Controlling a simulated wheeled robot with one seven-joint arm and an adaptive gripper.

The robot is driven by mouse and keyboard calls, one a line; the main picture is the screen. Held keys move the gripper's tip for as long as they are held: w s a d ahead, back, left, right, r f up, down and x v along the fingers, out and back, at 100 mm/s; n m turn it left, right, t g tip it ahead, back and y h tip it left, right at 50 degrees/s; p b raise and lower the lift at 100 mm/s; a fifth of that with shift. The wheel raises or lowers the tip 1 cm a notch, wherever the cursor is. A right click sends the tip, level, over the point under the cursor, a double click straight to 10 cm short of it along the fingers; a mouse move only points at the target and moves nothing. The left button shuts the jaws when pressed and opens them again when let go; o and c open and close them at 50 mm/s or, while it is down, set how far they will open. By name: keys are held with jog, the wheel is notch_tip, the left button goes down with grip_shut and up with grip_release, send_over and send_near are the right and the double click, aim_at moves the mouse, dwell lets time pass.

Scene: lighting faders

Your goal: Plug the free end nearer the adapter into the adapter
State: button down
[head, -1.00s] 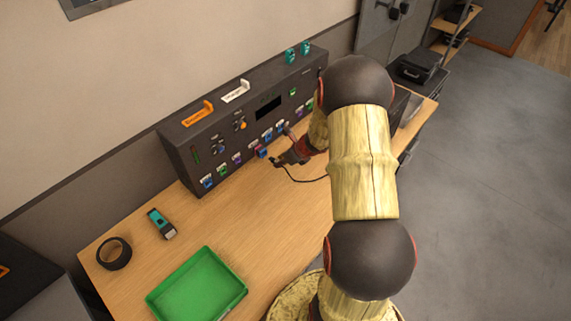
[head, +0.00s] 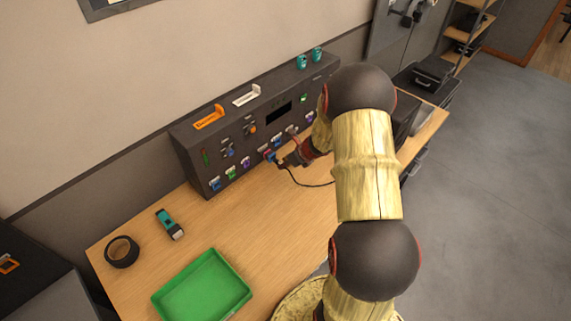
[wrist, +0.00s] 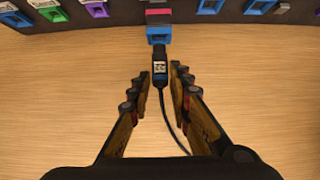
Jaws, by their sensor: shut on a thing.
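The adapter (wrist: 159,30), blue with a red part, sticks out from the front of the dark panel; it also shows in the head view (head: 269,156). My gripper (wrist: 160,75) is shut on a black cable plug (wrist: 159,72) with a small white label. The plug points at the adapter's blue opening, roughly in line with it. Its tip is at or just short of the opening; I cannot tell whether it is inside. In the head view my gripper (head: 281,163) is low in front of the panel. The black cable (head: 308,184) trails right behind it; its other end is hidden.
The dark fader panel (head: 185,150) carries several coloured tabs along its lower front. A green tray (head: 202,288), a black tape roll (head: 122,251) and a teal-and-black tool (head: 169,224) lie on the wooden table (head: 240,225). The table between tray and panel is clear.

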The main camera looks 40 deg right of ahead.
jog(key=shift+w+a, duration=0.1)
jog(key=shift+w, duration=0.8)
dwell(1.1)
jog(key=shift+w+r, duration=0.15)
jog(key=shift+w, duration=0.1)
dwell(1.0)
jog(key=c, duration=1.9)
grip_release()
jog(key=shift+w, duration=0.1)
jog(key=o, duration=0.3)
jog(key=shift+o, duration=0.2)
jog(key=a+v, duration=0.1)
jog(key=v, duration=1)
jog(key=shift+s+d+r, duration=0.25)
jog(key=shift+s+d, duration=0.2)
jog(key=shift+d, duration=0.05)
